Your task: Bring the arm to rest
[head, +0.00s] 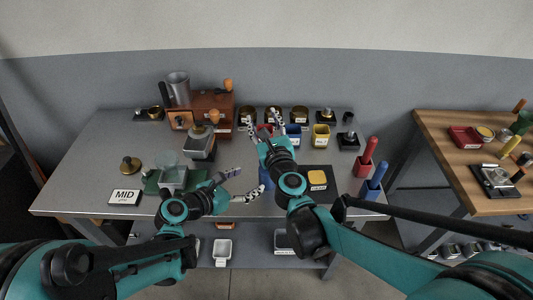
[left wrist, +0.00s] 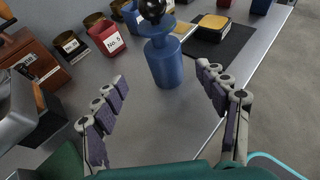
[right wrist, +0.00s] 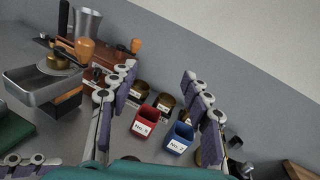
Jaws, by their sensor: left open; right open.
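My left gripper (head: 238,185) is open and empty over the front part of the grey table. In the left wrist view its fingers (left wrist: 165,105) are spread, with a blue cylinder (left wrist: 167,62) standing beyond them. My right gripper (head: 262,125) is open and empty, pointing toward the back of the table. In the right wrist view its fingers (right wrist: 160,105) are spread. A red cup marked No. 5 (right wrist: 146,122) and a blue cup (right wrist: 179,137) stand beyond them, apart from the fingers.
The roaster (head: 212,106) stands at the back left, with a scale (head: 172,178) on a green mat in front. A MID sign (head: 125,197) lies front left. A wooden table (head: 450,150) is far right.

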